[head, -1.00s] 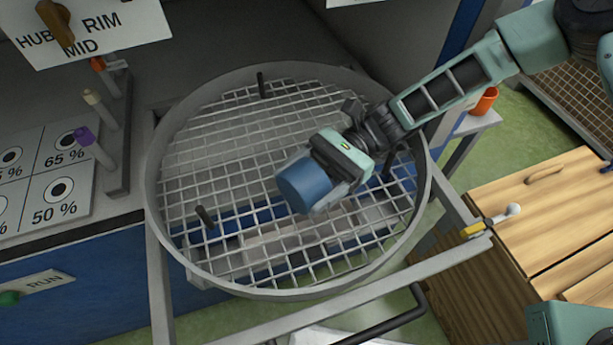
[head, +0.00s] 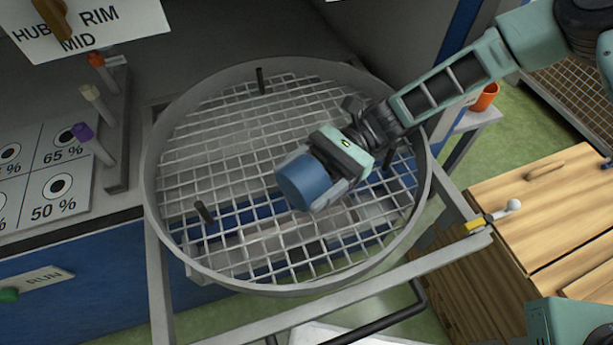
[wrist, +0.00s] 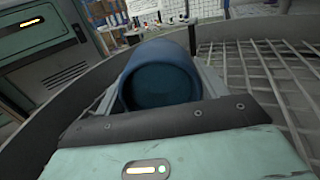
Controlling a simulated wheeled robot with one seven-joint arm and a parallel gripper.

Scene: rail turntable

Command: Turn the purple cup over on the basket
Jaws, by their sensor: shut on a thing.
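A blue cup (head: 304,182) is in my gripper (head: 322,178) above the round wire basket (head: 225,125). No purple cup shows; the held cup looks blue. The cup lies tilted on its side, with its outer end toward the lower left in the head view. In the wrist view the cup (wrist: 160,75) sits between the fingers, with a dark round recessed end facing the camera. I cannot tell whether that end is the mouth or the base. My gripper is shut on the cup. Its height above the mesh is hard to judge.
Dark upright pegs stand on the basket, one at the left (head: 204,212) and one at the back (head: 260,80). An orange cup (head: 484,97) stands on a small shelf at the right. A wooden cabinet (head: 540,215) is at the right, and a control panel (head: 60,180) at the left.

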